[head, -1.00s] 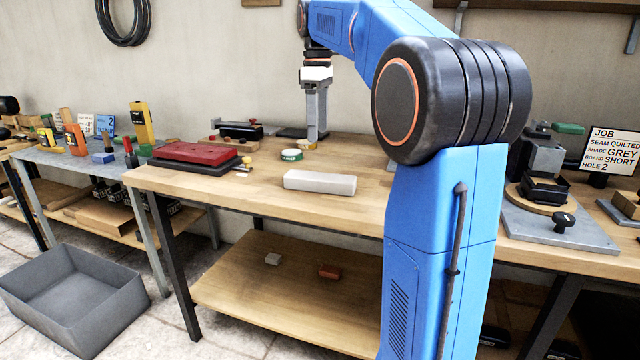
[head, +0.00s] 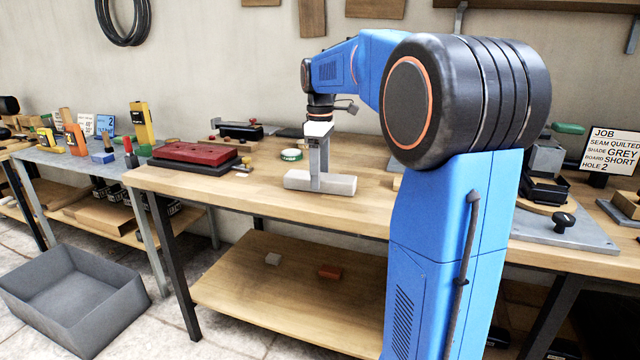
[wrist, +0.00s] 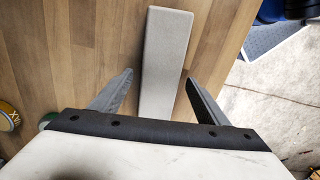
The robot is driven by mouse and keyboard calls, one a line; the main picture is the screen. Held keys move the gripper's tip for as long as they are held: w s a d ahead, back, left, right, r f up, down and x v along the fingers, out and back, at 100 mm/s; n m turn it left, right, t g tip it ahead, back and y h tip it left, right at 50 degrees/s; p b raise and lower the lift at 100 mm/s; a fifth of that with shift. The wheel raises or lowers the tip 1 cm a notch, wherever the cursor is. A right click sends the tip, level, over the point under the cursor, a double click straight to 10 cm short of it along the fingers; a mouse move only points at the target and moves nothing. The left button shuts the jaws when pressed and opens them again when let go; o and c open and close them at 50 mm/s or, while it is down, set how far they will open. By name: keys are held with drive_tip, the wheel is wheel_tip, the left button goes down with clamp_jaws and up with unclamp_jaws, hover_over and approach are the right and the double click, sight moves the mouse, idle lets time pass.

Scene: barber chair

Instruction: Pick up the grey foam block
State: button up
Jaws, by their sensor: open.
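The grey foam block (head: 341,185) lies flat on the wooden workbench near its front edge. In the wrist view the block (wrist: 164,60) runs lengthwise away from me, its near end between my two fingers. My gripper (head: 318,184) points down at the block in the head view and hides part of its middle. In the wrist view my gripper (wrist: 158,85) is open, with a finger on each side of the block and a gap showing at both sides. I cannot tell exactly how far the fingertips are above the benchtop.
A red pad on a dark base (head: 192,154) and a green-and-white tape roll (head: 291,155) stand left of the block. A grey bin (head: 70,295) is on the floor at left. A job sign (head: 612,150) stands at right. The benchtop (head: 260,190) left of the block is clear.

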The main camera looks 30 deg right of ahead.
drive_tip(key=shift+f, duration=0.9)
drive_tip(key=c, duration=1.1)
drive_tip(key=shift+c, duration=0.2)
drive_tip(key=shift+r, duration=0.1)
